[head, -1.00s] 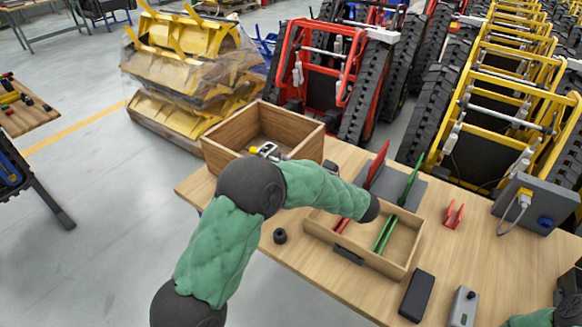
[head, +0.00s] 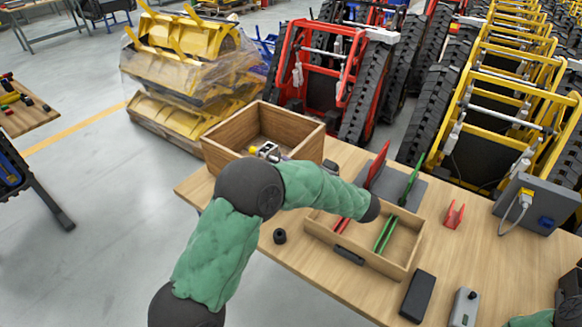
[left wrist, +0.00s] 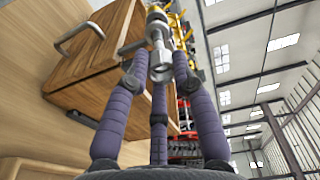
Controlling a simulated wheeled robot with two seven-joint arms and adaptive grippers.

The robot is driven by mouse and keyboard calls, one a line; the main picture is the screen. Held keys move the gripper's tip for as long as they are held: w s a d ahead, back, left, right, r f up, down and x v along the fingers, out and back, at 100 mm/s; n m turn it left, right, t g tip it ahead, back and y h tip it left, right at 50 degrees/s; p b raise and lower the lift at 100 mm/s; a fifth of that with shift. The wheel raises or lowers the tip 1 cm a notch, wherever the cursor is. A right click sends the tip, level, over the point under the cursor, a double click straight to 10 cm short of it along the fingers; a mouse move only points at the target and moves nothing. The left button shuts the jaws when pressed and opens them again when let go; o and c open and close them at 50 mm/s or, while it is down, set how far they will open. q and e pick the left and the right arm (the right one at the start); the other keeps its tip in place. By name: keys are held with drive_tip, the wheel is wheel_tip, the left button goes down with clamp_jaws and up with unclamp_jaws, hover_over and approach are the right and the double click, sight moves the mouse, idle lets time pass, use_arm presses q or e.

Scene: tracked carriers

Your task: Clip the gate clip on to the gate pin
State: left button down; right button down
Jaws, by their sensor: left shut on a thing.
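My left gripper (left wrist: 160,68) is shut on a small silver metal piece (left wrist: 157,30), which appears to be the gate clip. Its purple-grey fingers close around the piece's round lower end. The left fingers are mostly hidden there by my arm. I cannot make out the gate pin for certain.
A wooden tray (head: 398,262) with red and green strips lies on the table (head: 460,255). A red clip-shaped part (head: 454,215), a black block (head: 417,296) and a grey control box (head: 540,215) are to the right. Tracked carriers stand behind the table.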

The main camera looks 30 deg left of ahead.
use_arm(q)
drive_tip(key=shift+a+f, duration=0.1)
drive_tip(key=shift+a, duration=1.1)
drive_tip(key=shift+b, duration=0.55)
idle(0.9)
drive_tip(key=shift+w+a, duration=0.1)
drive_tip(key=shift+a, duration=0.2)
idle(0.5)
drive_tip(key=c, duration=1)
unclamp_jaws()
drive_tip(key=shift+o, duration=0.2)
